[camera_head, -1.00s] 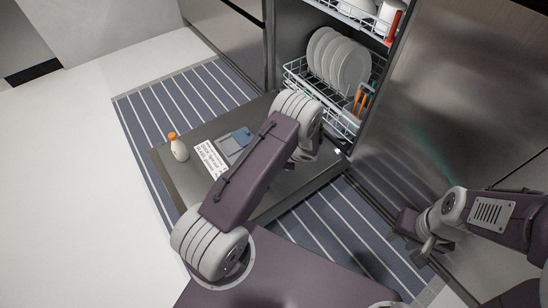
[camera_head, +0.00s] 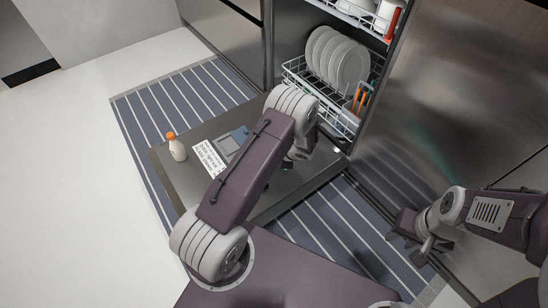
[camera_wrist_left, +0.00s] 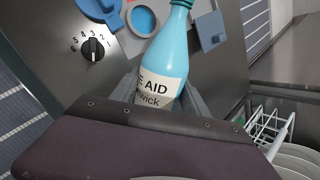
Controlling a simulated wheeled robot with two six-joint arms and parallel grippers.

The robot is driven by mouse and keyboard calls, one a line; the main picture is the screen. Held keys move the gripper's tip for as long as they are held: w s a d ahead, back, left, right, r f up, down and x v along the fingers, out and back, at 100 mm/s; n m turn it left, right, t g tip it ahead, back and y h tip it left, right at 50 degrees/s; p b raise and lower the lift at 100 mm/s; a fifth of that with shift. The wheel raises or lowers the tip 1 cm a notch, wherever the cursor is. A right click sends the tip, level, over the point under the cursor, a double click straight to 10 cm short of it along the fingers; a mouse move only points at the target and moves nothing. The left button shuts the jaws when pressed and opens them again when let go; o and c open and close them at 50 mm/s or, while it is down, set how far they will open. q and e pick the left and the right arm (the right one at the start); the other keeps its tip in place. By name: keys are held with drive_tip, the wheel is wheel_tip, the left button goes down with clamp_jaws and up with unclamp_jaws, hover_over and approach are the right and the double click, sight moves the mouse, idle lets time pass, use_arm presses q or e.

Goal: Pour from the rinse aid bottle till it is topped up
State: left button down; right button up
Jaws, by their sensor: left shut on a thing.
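The rinse aid bottle (camera_wrist_left: 166,68) is light blue with a white label and a teal collar at its top; the left wrist view shows it. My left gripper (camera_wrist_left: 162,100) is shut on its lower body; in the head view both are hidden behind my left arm. Near the bottle's neck is the dispenser (camera_wrist_left: 125,45) in the door, with a round blue-filled opening (camera_wrist_left: 143,20) and a blue cap (camera_wrist_left: 97,8) swung aside. No liquid stream shows. The dispenser also shows in the head view (camera_head: 232,142). My right gripper (camera_head: 420,240) is low at the right, apart from the door; its jaw gap is unclear.
The dishwasher door (camera_head: 185,190) lies open over a striped runner (camera_head: 160,105). A small white bottle with an orange cap (camera_head: 177,151) and a printed card (camera_head: 207,158) are on it. A rack with plates (camera_head: 338,57) stands behind. A numbered dial (camera_wrist_left: 94,48) is beside the dispenser.

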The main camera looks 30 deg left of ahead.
use_arm(q)
drive_tip(key=shift+f+b, duration=0.25)
drive_tip(key=shift+b, duration=0.2)
drive_tip(key=shift+w+d+h, duration=0.1)
drive_tip(key=shift+h, duration=0.2)
drive_tip(key=shift+d+f+h+b, duration=0.1)
drive_tip(key=shift+f+h+b, duration=0.2)
drive_tip(key=shift+b, duration=0.95)
drive_tip(key=shift+r+t, duration=0.15)
drive_tip(key=shift+t, duration=0.15)
